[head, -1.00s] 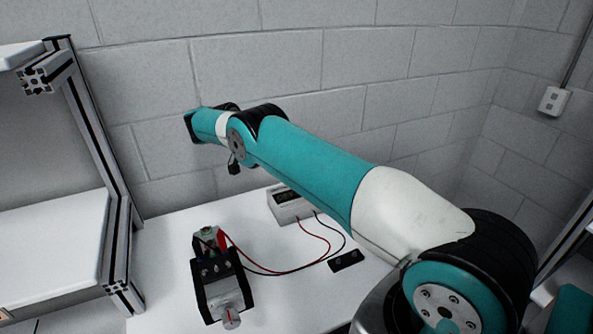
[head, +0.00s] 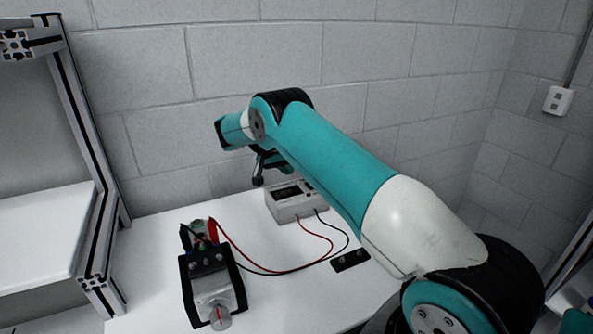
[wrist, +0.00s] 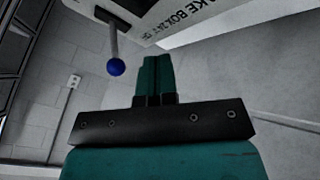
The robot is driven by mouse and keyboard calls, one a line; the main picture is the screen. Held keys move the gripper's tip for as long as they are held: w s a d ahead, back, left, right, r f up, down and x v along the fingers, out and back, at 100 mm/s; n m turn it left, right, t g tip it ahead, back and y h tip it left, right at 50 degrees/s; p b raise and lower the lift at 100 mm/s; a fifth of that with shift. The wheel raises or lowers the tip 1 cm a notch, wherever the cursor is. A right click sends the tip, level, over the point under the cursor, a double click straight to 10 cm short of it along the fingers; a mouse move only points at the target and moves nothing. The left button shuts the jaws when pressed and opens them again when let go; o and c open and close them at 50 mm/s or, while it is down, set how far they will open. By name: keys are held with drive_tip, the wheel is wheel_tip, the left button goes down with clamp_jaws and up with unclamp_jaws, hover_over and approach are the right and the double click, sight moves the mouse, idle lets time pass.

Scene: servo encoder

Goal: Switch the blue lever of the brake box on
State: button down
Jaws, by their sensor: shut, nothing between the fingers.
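The blue lever shows in the wrist view as a grey rod ending in a blue ball (wrist: 115,67). Its rod runs up to the pale brake box (wrist: 205,18), whose lettering is partly cut off by the frame's top edge. My gripper (wrist: 151,62) is shut and empty, its teal fingers together. In the wrist picture the fingertips lie to the right of the ball, with a gap between them; the depth between them is hard to judge. In the head view my arm hides most of the gripper, and I see no blue ball there.
In the head view a white box with a dark panel (head: 297,208) stands at the table's back, wired to a motor unit (head: 214,285). A small black block (head: 350,260) lies to the right. A shelf frame (head: 88,150) rises at the left. The white table (head: 280,300) has bare room in front.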

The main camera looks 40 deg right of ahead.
drive_tip(key=shift+s+d+r+p, duration=0.2)
drive_tip(key=shift+s+d+p, duration=0.05)
drive_tip(key=shift+s+d, duration=0.3)
drive_tip(key=shift+s+d+r+p, duration=0.2)
drive_tip(key=shift+s+d, duration=0.2)
drive_tip(key=shift+s, duration=0.2)
drive_tip(key=shift+f+b, duration=0.15)
drive_tip(key=shift+b, duration=0.25)
